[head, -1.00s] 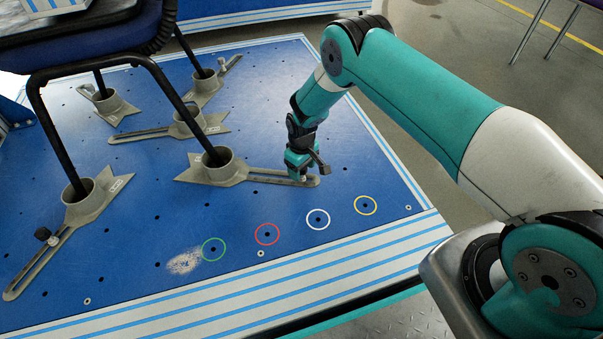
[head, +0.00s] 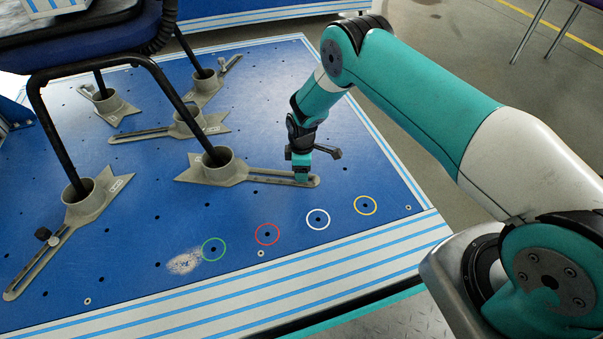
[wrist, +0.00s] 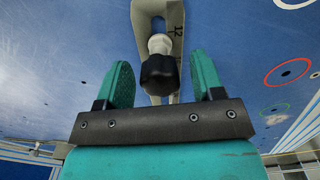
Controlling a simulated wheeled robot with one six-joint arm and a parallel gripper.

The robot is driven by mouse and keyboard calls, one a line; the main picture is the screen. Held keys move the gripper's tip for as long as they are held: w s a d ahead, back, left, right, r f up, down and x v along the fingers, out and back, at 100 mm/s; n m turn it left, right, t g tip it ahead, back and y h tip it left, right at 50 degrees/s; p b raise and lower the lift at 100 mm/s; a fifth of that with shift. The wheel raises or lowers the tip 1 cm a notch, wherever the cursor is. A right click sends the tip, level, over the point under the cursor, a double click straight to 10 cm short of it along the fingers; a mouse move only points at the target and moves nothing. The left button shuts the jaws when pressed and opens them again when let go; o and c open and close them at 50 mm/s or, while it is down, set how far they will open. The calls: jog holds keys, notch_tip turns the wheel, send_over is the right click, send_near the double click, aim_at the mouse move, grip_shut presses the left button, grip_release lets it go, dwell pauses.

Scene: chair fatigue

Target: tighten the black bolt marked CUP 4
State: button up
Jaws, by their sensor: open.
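My gripper (head: 302,179) points down at the right end of the slotted arm of the front middle grey cup (head: 212,168). In the wrist view, my gripper (wrist: 163,72) is open, with one teal finger on each side of a black bolt head (wrist: 159,73). A pale collar shows beyond the head, over the grey slotted arm (wrist: 174,14). The fingers appear apart from the bolt. In the head view my gripper hides this bolt. I cannot read a CUP 4 label; small marks on the slotted arm are unclear.
Another grey cup (head: 88,205) at left has a black-knobbed bolt (head: 43,234). Several more cups and black chair legs (head: 120,62) stand behind. The blue plate (head: 340,250) is clear in front, with green, red, white and yellow rings (head: 365,205).

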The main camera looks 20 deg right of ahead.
jog(key=c, duration=1.1)
jog(key=m, duration=0.4)
jog(key=o, duration=1.1)
notch_tip(320, 180, up, 18)
jog(key=p, duration=0.8)
jog(key=shift+f, duration=0.25)
